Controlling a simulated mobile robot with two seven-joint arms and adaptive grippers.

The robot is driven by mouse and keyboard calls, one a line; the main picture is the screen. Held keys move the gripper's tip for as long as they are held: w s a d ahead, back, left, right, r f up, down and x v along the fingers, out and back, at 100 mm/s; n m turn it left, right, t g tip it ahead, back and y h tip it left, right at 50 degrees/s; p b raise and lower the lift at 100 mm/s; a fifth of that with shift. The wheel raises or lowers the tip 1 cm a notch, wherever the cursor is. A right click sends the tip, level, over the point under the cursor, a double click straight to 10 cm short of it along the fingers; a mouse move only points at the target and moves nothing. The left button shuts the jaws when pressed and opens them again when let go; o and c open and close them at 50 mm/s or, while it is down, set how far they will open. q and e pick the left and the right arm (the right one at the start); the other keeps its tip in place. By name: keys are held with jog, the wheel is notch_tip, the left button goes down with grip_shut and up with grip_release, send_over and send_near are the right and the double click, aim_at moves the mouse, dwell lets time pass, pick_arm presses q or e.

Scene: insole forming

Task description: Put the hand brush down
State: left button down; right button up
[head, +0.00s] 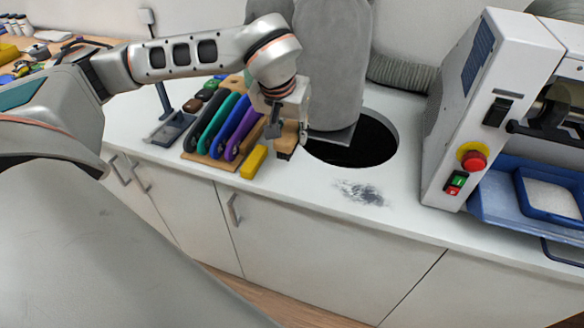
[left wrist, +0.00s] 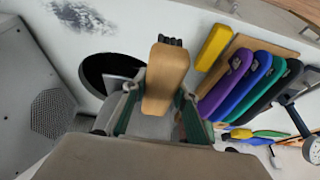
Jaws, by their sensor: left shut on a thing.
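The hand brush (head: 288,138) has a light wooden body and dark bristles. My left gripper (head: 287,118) is shut on it, just left of the round black opening in the white counter (head: 310,193). In the left wrist view, the brush's wooden body (left wrist: 166,80) stands between the two fingers of my left gripper (left wrist: 157,108), with dark bristles showing at its far end. The bristles are low over the counter; I cannot tell if they touch it. My right gripper is not in view.
A yellow block (head: 253,162) and a wooden rack with coloured insoles (head: 222,125) lie left of the brush. The dark opening (head: 360,148) is right of it, under a grey body (head: 330,60). Grey dust (head: 361,192) lies in front. A machine (head: 475,110) stands right.

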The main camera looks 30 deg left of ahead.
aim_at(283, 141)
pick_arm(q)
notch_tip(283, 141, down, 11)
jog(key=shift+r+b, duration=0.1)
jog(key=shift+b, duration=0.3)
jog(key=shift+f, duration=0.25)
jog(key=c, duration=1.6)
grip_release()
jog(key=shift+r, duration=0.1)
jog(key=shift+r, duration=0.25)
jog(key=v, duration=1)
jog(key=shift+r+p, duration=0.15)
jog(key=shift+p, duration=0.2)
jog(key=shift+s+d+r, duration=0.1)
jog(key=shift+s+r, duration=0.3)
jog(key=shift+r, duration=0.25)
